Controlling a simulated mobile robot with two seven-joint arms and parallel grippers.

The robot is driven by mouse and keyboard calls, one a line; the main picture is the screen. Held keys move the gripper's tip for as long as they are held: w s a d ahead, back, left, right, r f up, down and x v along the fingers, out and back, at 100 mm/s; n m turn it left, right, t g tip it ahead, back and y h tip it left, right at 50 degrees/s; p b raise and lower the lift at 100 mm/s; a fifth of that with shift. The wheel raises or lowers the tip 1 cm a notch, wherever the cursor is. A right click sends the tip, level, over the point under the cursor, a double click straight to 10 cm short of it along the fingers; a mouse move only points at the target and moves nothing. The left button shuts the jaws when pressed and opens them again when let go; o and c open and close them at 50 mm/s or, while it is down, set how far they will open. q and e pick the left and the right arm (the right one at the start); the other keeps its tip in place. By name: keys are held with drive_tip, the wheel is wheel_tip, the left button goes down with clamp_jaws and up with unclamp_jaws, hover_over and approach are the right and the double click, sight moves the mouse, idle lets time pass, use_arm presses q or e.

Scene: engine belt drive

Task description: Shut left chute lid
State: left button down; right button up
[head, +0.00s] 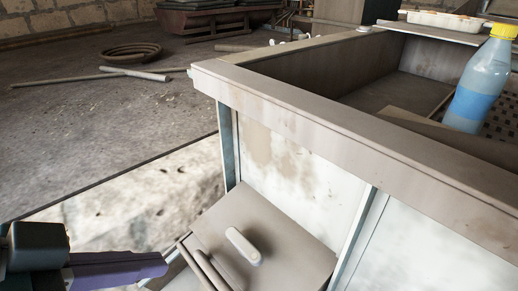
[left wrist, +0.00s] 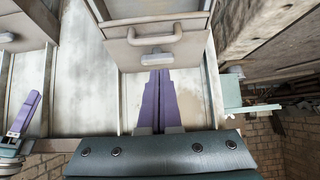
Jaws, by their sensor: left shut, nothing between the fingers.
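The left chute lid (head: 258,245) is a grey-brown plate with a pale bar handle (head: 242,246). It slants out from the left panel of the counter's side, at the bottom of the head view. The lid (left wrist: 185,48) and its handle (left wrist: 153,36) also show in the left wrist view. My left gripper (head: 150,269) is left of the lid in the head view, its purple fingers shut and empty. In the left wrist view the fingertips (left wrist: 160,76) lie by the lid's edge below the handle; I cannot tell whether they touch. A purple finger of my right gripper (left wrist: 25,112) shows at the left.
The counter's thick rim (head: 330,130) runs above the lid. A blue-labelled bottle with a yellow cap (head: 478,85) stands inside the counter at the right. Pipes (head: 125,74) and a coiled hose (head: 130,52) lie on the floor beyond. The floor left of the counter is mostly clear.

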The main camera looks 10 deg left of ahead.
sight(209, 268)
use_arm(q)
drive_tip(key=b+x, duration=0.2)
drive_tip(key=x, duration=0.7)
drive_tip(key=shift+f, duration=0.25)
drive_tip(key=shift+w+d+f, duration=0.15)
drive_tip(key=shift+w+f, duration=0.1)
drive_tip(key=shift+w, duration=0.1)
